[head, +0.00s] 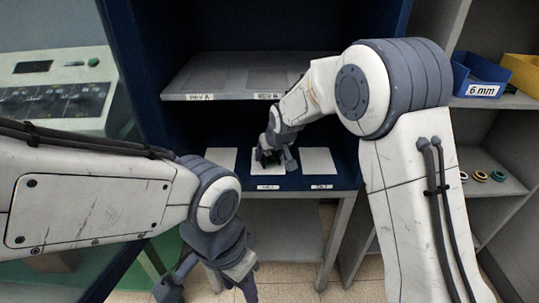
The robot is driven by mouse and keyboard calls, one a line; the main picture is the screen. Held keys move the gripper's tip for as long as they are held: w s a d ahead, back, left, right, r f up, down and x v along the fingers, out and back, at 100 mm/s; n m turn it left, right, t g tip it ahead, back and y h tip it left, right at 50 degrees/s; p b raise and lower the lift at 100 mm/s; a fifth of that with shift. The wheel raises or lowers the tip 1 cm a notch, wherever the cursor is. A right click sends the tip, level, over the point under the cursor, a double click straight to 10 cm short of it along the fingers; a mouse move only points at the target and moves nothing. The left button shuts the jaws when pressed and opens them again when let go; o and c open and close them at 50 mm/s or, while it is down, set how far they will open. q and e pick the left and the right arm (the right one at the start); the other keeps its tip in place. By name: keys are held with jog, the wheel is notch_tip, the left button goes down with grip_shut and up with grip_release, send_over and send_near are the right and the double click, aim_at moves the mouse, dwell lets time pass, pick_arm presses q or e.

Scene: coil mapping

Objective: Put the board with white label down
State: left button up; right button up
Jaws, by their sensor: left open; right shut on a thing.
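My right gripper (276,160) reaches down over the blue lower shelf (290,182) of the cabinet. It is shut on a small dark green board (270,158), mostly hidden by the fingers. The board is at the middle white pad (258,168) of the shelf; I cannot tell whether it touches the pad. No white label on the board can be made out. My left gripper (208,290) is open and empty, low in front of the cabinet.
A bare white pad (318,162) lies to the right, and another (221,157) to the left. The grey upper shelf (240,75) overhangs the back. A blue bin (480,78) and yellow bin (522,72) stand at right, above several small rings (480,176).

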jog(key=o, duration=1.4)
jog(key=shift+f, duration=0.15)
jog(key=shift+c, duration=0.2)
jog(key=shift+r, duration=0.45)
jog(key=p+v, duration=0.2)
jog(key=v, duration=1)
jog(key=s+d+f+n+g, duration=0.1)
jog(key=s+f+n+g, duration=0.1)
jog(key=s, duration=1.5)
jog(key=s+d+f+n+g+h, duration=0.1)
jog(key=s+f+g, duration=0.2)
jog(key=s, duration=1.4)
jog(key=shift+d+n+g, duration=0.15)
jog(key=shift+n+g, duration=0.25)
jog(key=shift+g, duration=0.2)
